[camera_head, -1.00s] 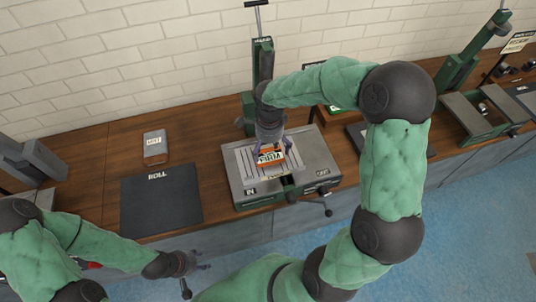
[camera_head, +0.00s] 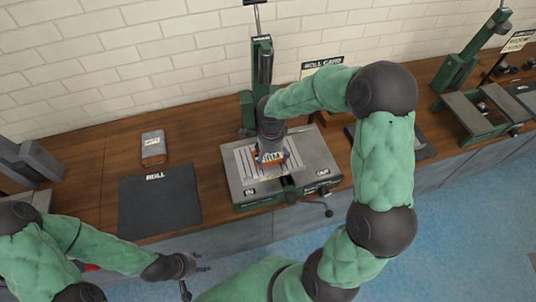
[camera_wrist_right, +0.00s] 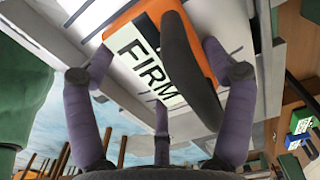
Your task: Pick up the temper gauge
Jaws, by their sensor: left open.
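The temper gauge appears to be the orange block (camera_head: 292,157) on the slotted bed of the green machine. In the right wrist view the block (camera_wrist_right: 140,28) bears a white "FIRM" label and a dark bar lies across it. My right gripper (camera_head: 272,160) is right above the block and partly hides it. In the wrist view the purple fingers of my right gripper (camera_wrist_right: 158,65) lie on both sides of the block, close to its edges; contact is unclear. My left gripper (camera_head: 203,262) is open and empty, low in front of the bench.
The machine bed (camera_head: 318,150) has a green column (camera_head: 262,75) behind and a crank (camera_head: 322,205) in front. A "ROLL CARD" sign (camera_head: 322,66) stands behind. Another green machine (camera_head: 475,105) stands right.

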